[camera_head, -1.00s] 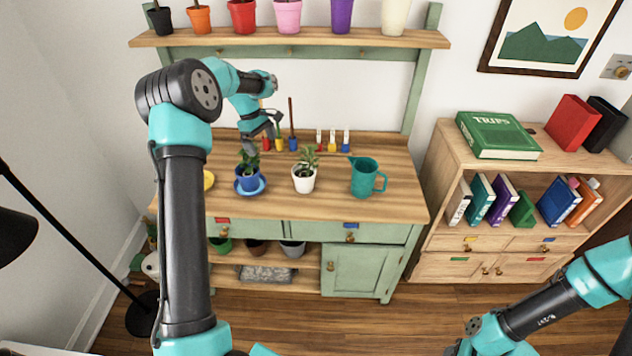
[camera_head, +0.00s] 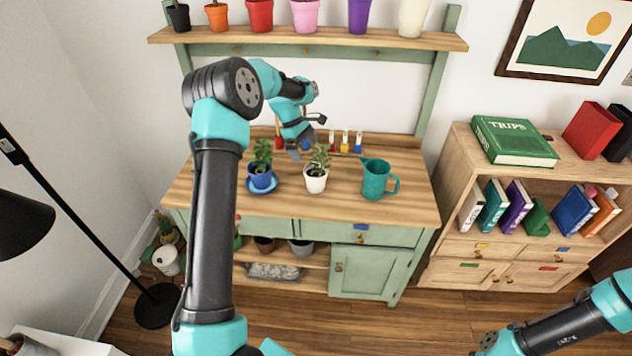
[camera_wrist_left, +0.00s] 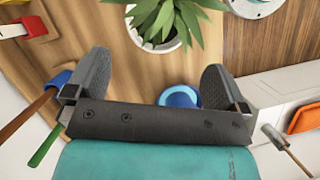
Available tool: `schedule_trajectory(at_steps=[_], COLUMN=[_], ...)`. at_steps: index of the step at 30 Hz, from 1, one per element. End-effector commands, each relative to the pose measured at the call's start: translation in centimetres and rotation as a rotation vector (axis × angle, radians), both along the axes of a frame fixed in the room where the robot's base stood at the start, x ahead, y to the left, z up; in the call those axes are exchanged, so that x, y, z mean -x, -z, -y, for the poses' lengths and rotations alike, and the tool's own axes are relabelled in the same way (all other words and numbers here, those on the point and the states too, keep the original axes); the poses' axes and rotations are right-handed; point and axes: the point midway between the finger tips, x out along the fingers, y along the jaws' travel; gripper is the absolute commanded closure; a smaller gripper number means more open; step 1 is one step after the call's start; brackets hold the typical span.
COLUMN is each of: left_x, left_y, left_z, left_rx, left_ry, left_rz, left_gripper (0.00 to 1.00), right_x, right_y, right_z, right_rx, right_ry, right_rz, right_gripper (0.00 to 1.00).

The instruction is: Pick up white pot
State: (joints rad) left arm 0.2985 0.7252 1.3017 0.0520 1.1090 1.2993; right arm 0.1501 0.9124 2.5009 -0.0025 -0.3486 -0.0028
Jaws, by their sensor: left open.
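The white pot (camera_head: 316,184) holds a green leafy plant and stands upright on the wooden bench top, between a blue pot and a teal watering can. It also shows in the left wrist view (camera_wrist_left: 160,42), at the top centre, beyond my fingers, with its leaves spreading over it. My left gripper (camera_head: 301,150) is just behind and left of the plant in the head view. In the wrist view my left gripper (camera_wrist_left: 155,72) is open, with its fingers wide apart and nothing between them. My right gripper is not in view; only part of that arm shows at lower right.
A blue pot (camera_head: 262,176) with a plant sits on a blue saucer at left. A teal watering can (camera_head: 376,179) stands close at right. Small hand tools (camera_head: 345,142) line the bench's back. A shelf (camera_head: 310,40) with coloured pots is above. The front bench top is clear.

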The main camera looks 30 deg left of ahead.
Motion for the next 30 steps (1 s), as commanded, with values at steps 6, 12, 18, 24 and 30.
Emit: schedule_trajectory(at_steps=[6,12,18,24,30], left_x=[0.0,-0.1,-0.2,-0.2,-0.3], left_y=[3.6,5.9,6.3,6.3,7.8], left_z=[1.5,2.4,2.6,2.6,3.2], left_rx=[0.001,0.000,-0.001,0.000,0.000], left_ry=[0.001,0.001,0.001,0.001,0.002], left_rz=[-0.003,-0.001,0.001,0.000,-0.001], left_gripper=[0.00,0.00,0.00,0.00,0.00], right_x=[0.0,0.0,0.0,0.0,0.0], right_y=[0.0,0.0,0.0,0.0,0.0], right_z=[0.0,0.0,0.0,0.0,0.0], right_rx=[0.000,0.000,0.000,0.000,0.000], right_ry=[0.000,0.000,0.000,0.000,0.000], right_rz=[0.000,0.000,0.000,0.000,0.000], right_gripper=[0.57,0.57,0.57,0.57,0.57])
